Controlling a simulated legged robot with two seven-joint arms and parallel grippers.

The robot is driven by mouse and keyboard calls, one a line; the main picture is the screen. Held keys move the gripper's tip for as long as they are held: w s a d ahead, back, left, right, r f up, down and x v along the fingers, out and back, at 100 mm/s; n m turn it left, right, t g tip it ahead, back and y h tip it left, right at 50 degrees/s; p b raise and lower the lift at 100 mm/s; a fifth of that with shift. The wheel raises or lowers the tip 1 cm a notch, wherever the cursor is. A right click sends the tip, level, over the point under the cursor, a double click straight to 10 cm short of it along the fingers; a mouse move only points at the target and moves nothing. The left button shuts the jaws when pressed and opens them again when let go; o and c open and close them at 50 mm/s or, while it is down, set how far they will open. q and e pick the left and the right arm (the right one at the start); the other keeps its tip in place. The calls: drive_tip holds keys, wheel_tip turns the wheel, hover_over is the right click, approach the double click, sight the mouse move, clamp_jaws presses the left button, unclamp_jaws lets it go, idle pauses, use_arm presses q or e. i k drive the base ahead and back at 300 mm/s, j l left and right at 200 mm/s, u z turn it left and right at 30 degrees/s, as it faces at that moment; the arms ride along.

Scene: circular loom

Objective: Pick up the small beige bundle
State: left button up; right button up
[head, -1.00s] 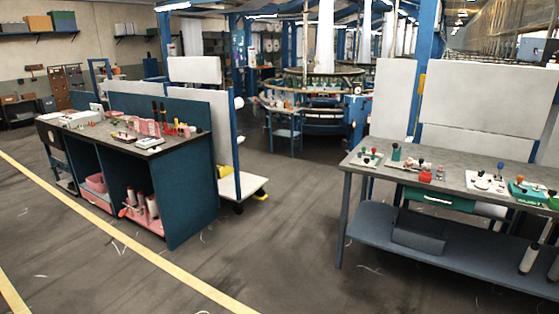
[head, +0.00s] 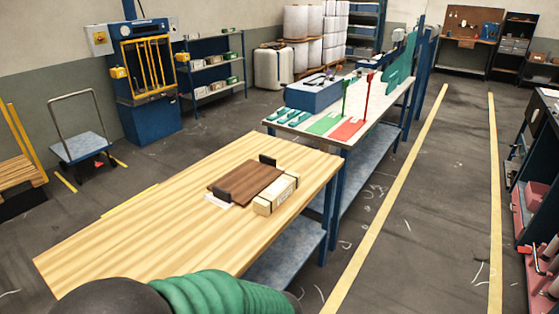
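A small beige bundle (head: 275,195), block-shaped with dark bands near its ends, lies on the light wooden table (head: 130,226). It sits at the right edge of a dark brown board (head: 246,183), close against it. The board has a black upright piece at its far end and another at its near left corner. Neither of my grippers shows in the head view, so whether they are open or shut is hidden.
Behind is a long bench (head: 300,127) with a blue box (head: 314,95) and green and red pieces. A hand cart (head: 83,146) and a blue press (head: 147,85) stand at the left. Open floor with yellow lines (head: 405,185) lies to the right.

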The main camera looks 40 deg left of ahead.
sight(264, 204)
drive_tip(key=i+u, duration=0.3)
drive_tip(key=u, duration=0.2)
drive_tip(key=i+l+u, duration=0.2)
drive_tip(key=u, duration=0.3)
drive_tip(key=i+l+u, duration=0.3)
drive_tip(key=u, duration=0.15)
drive_tip(key=i+l+u, duration=0.3)
drive_tip(key=u, duration=0.2)
drive_tip(key=i+l+u, duration=0.15)
drive_tip(key=l+u, duration=0.85)
drive_tip(key=i+l+u, duration=0.2)
drive_tip(key=l+u, duration=0.2)
drive_tip(key=i+l+u, duration=0.1)
drive_tip(key=l+u, duration=0.3)
drive_tip(key=l, duration=0.15)
drive_tip(key=l+u, duration=0.4)
drive_tip(key=l, duration=0.15)
drive_tip(key=i, duration=0.05)
